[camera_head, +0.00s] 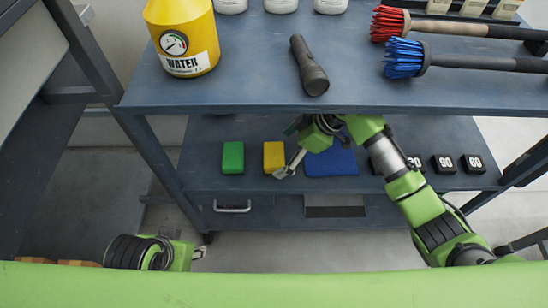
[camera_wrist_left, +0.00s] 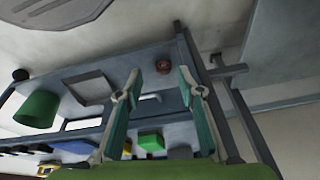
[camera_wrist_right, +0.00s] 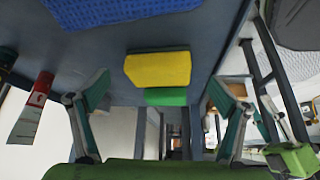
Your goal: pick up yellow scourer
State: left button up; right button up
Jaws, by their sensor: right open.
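The yellow scourer (camera_head: 274,155) lies on the cart's lower shelf, between the green scourer (camera_head: 232,157) and the blue cloth (camera_head: 331,162). My right gripper (camera_head: 289,168) reaches in under the upper shelf, just right of the yellow scourer. In the right wrist view, the yellow scourer (camera_wrist_right: 158,70) shows ahead between the spread fingers of my right gripper (camera_wrist_right: 160,84), with the green scourer (camera_wrist_right: 166,97) beyond it. The fingers are open and empty. My left gripper (camera_wrist_left: 161,84) has its fingers apart with nothing between them, low at the left, away from the scourers.
The upper shelf (camera_head: 240,90) overhangs the lower one (camera_head: 200,180). It carries a yellow water container (camera_head: 183,38), a torch (camera_head: 309,66), a red brush (camera_head: 390,23) and a blue brush (camera_head: 404,58). Black numbered blocks (camera_head: 443,164) stand right of the blue cloth.

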aim_at(274, 155)
jog(key=shift+w+a+f, duration=0.15)
jog(key=shift+a, duration=0.75)
jog(key=shift+b+x, duration=0.45)
jog(key=shift+x, duration=0.65)
jog(key=shift+f, duration=0.15)
pick_arm(q)
jog(key=w, duration=0.1)
jog(key=w+t, duration=0.1)
jog(key=shift+w+d, duration=0.35)
jog(key=shift+w, duration=0.05)
pick_arm(e)
jog(key=c, duration=1.2)
pick_arm(q)
jog(key=shift+s, duration=0.1)
pick_arm(e)
jog(key=shift+d, duration=0.1)
